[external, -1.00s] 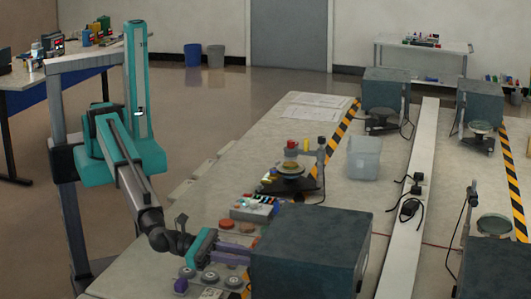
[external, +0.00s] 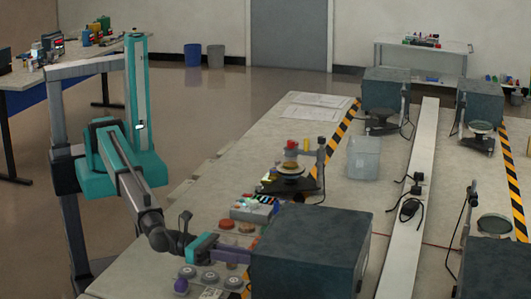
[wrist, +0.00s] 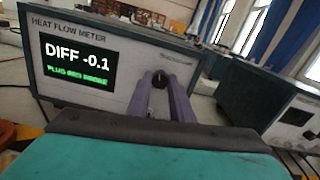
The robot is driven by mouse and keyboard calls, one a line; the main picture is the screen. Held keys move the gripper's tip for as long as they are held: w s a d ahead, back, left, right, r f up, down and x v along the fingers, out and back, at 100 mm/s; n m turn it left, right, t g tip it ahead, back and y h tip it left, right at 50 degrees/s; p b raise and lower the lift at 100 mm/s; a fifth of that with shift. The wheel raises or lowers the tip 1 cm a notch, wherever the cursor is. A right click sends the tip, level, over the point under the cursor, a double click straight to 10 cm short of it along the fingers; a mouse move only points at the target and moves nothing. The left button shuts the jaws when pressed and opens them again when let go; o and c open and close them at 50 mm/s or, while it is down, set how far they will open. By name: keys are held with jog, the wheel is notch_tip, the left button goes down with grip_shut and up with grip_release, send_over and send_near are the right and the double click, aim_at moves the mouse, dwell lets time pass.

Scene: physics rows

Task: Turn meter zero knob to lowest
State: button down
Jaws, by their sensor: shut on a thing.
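The heat flow meter (wrist: 125,50) is a dark box with a pale front panel, filling the upper left of the wrist view. Its screen (wrist: 78,58) reads "DIFF -0.1" with a green line beneath that is hard to read. A black round knob (wrist: 160,78) sits on the right part of the panel. The purple fingers of my gripper (wrist: 160,88) reach to it, one on each side, shut on it. In the external view my gripper (external: 240,257) points at the near side of the meter's box (external: 310,250); the panel and knob are hidden there.
Several round grey pieces (external: 210,278) and a purple-topped item (external: 181,286) lie on the bench below my gripper. A stand with a round plate (external: 290,170) and a clear bin (external: 363,158) are farther back. Another meter box (wrist: 275,110) is at right in the wrist view.

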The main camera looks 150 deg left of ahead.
jog(key=n+b, duration=0.9)
jog(key=b, duration=0.2)
jog(key=n+b, duration=0.9)
jog(key=b, duration=0.3)
jog(key=shift+a+f, duration=0.1)
jog(key=shift+f, duration=0.1)
jog(key=shift+s+n, duration=0.1)
jog(key=shift+n, duration=0.2)
jog(key=c, duration=1.6)
grip_release()
jog(key=shift+r, duration=0.1)
jog(key=shift+o, duration=0.2)
jog(key=p+v, duration=0.1)
jog(key=v, duration=1.3)
